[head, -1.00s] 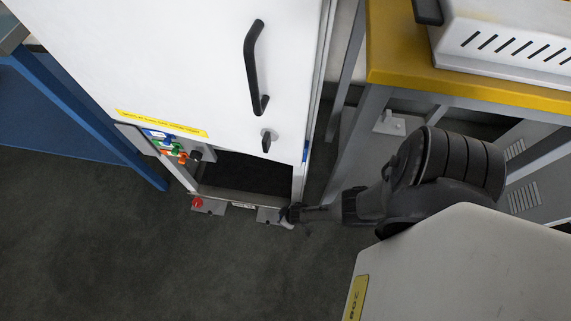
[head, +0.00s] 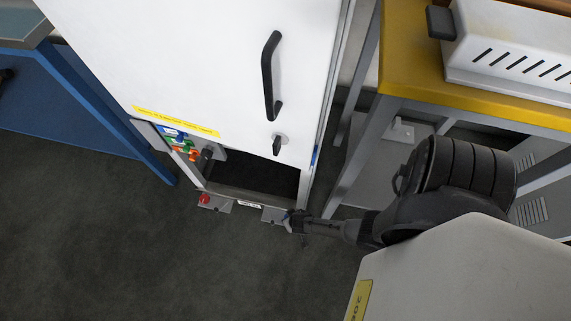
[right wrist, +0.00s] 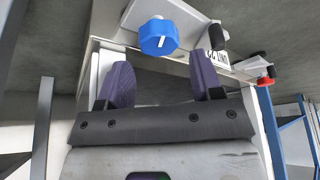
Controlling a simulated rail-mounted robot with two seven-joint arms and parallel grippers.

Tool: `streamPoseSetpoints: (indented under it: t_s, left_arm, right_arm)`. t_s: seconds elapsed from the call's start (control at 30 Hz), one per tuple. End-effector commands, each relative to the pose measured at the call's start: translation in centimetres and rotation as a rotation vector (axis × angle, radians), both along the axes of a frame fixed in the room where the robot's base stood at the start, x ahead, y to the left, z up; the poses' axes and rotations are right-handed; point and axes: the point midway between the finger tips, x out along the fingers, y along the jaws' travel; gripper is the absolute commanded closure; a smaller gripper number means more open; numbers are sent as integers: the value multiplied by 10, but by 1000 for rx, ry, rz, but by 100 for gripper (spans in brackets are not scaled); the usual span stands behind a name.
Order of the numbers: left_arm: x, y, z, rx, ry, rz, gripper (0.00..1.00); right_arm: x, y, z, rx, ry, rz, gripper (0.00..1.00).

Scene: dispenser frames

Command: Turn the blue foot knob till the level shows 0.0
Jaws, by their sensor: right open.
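The blue foot knob (right wrist: 158,37) is faceted, with a white mark on its face. In the right wrist view it sits just beyond my open right gripper (right wrist: 163,76), in line with the gap between the two purple-grey fingers, and appears apart from them. In the head view my right gripper (head: 293,221) is low at the cabinet's front right foot and hides most of the knob there. The white cabinet (head: 195,65) stands above. No level reading can be made out. My left gripper is not in view.
A red knob (head: 204,199) is on the cabinet's other front foot; it also shows in the right wrist view (right wrist: 265,81). A unit label (right wrist: 218,59) lies between the feet. A yellow-topped bench (head: 405,75) stands right. The floor in front is clear.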

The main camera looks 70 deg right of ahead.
Motion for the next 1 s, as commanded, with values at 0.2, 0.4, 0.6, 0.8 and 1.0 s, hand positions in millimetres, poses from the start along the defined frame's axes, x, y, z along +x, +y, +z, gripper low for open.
streamPoseSetpoints:
  t_s: [0.2,0.4,0.6,0.8,1.0]
  left_arm:
    - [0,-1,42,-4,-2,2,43]
    - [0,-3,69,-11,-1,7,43]
    - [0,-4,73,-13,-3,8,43]
    - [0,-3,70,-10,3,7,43]
    - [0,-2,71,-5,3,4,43]
  right_arm:
    - [-15,10,47,2,2,-1,40]
    - [-27,18,82,1,2,0,40]
    - [-20,18,109,-23,3,31,40]
    - [-4,18,144,-50,16,92,40]
    - [6,22,180,-65,30,154,40]
